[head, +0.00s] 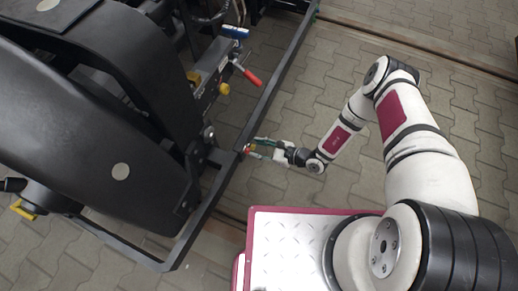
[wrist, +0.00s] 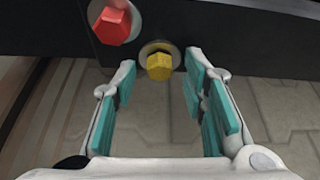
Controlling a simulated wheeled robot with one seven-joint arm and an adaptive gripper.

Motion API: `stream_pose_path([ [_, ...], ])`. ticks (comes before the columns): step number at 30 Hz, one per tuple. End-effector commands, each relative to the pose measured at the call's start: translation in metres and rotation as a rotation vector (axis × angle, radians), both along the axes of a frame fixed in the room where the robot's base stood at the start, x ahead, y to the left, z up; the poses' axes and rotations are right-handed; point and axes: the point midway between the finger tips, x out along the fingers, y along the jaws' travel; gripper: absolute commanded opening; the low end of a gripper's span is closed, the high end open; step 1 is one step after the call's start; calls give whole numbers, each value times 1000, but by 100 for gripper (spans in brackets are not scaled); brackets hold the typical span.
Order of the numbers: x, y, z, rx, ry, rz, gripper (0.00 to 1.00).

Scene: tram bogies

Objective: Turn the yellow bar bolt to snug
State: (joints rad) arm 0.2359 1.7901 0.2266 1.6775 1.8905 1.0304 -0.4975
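The yellow bar bolt (wrist: 159,66) is a hex head on a round washer, set in the dark bar (wrist: 230,45), in the wrist view. My gripper (wrist: 158,82) is open, with its teal-padded fingers apart on the left and right of the yellow bolt. The bolt head lies between and slightly beyond the fingertips, and I cannot tell whether a pad touches it. In the head view my gripper (head: 252,148) is at the black frame bar, where the bolt is too small to make out clearly.
A red hex bolt (wrist: 113,22) sits just left of the yellow one. In the head view, a red-handled lever (head: 250,77), a blue part (head: 235,32) and a yellow knob (head: 224,89) sit on the bogie. Paved floor (head: 300,100) right of the bar is clear.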

Motion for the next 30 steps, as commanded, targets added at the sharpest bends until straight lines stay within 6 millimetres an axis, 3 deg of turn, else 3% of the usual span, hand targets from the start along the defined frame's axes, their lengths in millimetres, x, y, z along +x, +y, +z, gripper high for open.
stream_pose_path([
  [6, 0, 0, 0, 0, 0, 0, 39],
  [11, 0, 0, 0, 0, 0, 0, 3],
  [12, 0, 0, 0, 0, 0, 0, 0],
  [23, 1, -1, 1, 12, 29, -2, 0],
  [30, 3, -1, 0, 56, 151, -2, 0],
])
